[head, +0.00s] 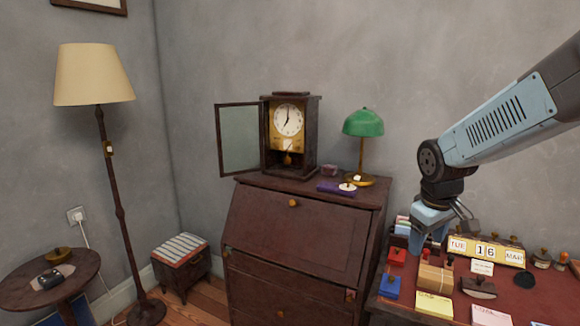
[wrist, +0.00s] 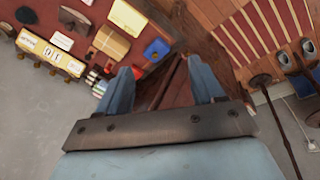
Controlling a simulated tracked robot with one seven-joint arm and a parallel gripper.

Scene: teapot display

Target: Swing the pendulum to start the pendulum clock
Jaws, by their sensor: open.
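The pendulum clock (head: 309,140) stands upright on top of the brown bureau, with a white dial (head: 289,120). Its glass door (head: 239,138) is swung open to the left. The brass pendulum bob (head: 287,159) hangs below the dial; one still frame does not show whether it swings. My gripper (head: 428,243) is at the right, over the desk and well apart from the clock. In the wrist view my gripper (wrist: 163,82) shows two blue fingers spread apart with nothing held between them. The clock cannot be made out in the wrist view.
A green lamp (head: 363,124), a purple box (head: 336,188) and a small cup (head: 329,170) stand right of the clock on the bureau (head: 290,230). A floor lamp (head: 112,190) stands left. The desk (head: 395,307) holds stamps, paper pads and a block calendar (head: 487,251).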

